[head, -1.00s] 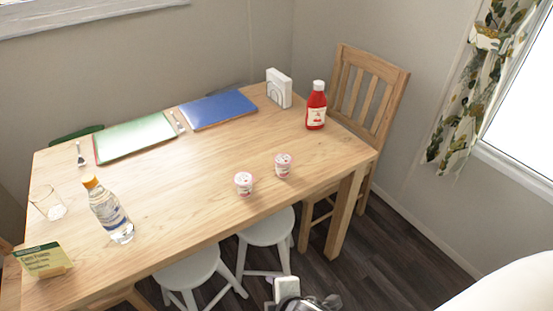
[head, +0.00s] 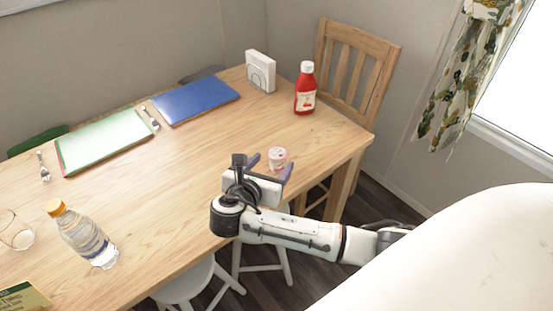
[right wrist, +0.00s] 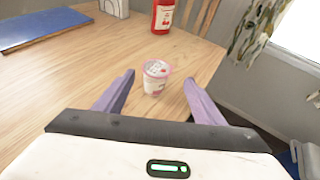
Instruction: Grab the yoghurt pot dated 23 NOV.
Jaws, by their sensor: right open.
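A small white and pink yoghurt pot (head: 277,157) stands upright on the table near its front right part. It also shows in the right wrist view (right wrist: 156,76), and its date is too small to read. My right gripper (head: 271,167) is open and empty, low over the table's front edge. In the right wrist view its two purple fingers (right wrist: 159,86) point at the pot, one to each side, with the pot ahead around the tips. A second pot seen earlier is out of sight now, probably behind my right gripper. My left gripper is not in view.
A red ketchup bottle (head: 305,89) and a white napkin holder (head: 260,71) stand behind the pot. A blue mat (head: 195,102), a green mat (head: 104,141) and a water bottle (head: 82,236) are to the left. A chair (head: 357,75) stands at the right end.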

